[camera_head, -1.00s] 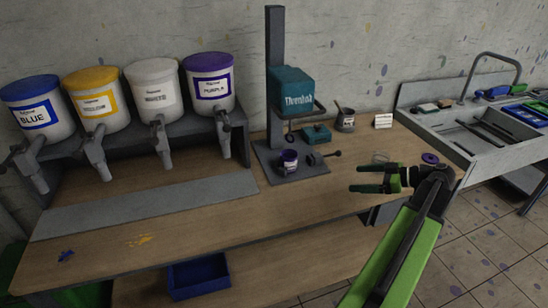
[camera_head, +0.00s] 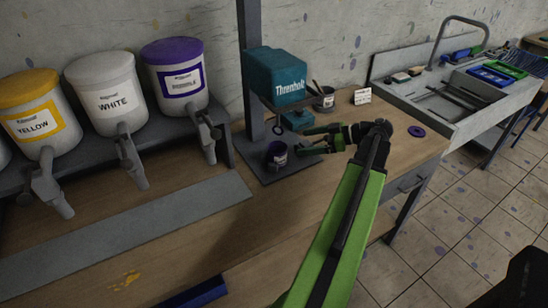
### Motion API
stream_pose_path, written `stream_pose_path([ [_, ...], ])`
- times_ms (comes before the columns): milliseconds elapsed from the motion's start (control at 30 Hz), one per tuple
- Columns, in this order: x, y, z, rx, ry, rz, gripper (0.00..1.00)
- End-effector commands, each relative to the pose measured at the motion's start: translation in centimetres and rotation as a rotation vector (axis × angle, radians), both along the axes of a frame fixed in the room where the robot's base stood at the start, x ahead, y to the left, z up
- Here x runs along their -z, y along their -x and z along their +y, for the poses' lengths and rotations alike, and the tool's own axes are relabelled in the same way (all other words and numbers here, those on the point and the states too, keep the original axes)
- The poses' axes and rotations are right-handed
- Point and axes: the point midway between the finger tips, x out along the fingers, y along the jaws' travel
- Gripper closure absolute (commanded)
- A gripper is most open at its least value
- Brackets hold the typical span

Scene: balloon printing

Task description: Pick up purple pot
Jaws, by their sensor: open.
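The purple pot (camera_head: 277,157) is a small dark cup with a purple band and a white label. It stands upright on the dark base plate of the teal mixer (camera_head: 277,76). My gripper (camera_head: 302,140) is open and empty and points left. Its fingertips are just right of the pot, with a small gap between them in the picture. The pot is not between the fingers. The fingers partly hide the tool lying on the mixer base behind them.
The mixer's dark post (camera_head: 250,60) rises behind the pot. A grey cup (camera_head: 324,101) and a small white card (camera_head: 362,96) stand behind my gripper. A purple lid (camera_head: 417,131) lies at the bench's right. Large paint buckets, including a purple-lidded one (camera_head: 177,75), stand left.

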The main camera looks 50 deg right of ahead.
Motion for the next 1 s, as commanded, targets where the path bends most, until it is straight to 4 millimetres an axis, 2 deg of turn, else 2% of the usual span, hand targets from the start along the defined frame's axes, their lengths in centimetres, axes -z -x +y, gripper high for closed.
stream_pose_path([
  [33,1.1,-1.2,0.9,-0.007,0.0,0.0,0.11],
  [300,3.4,-6.6,3.8,-0.011,0.001,0.0,0.11],
  [433,3.7,-7.8,4.3,-0.01,0.0,0.0,0.11],
  [667,4.0,-8.3,4.7,-0.011,0.0,0.0,0.11],
  [833,5.9,-10.0,6.2,-0.012,0.0,0.0,0.11],
  [1000,6.3,-11.8,7.0,-0.011,0.001,0.0,0.11],
])
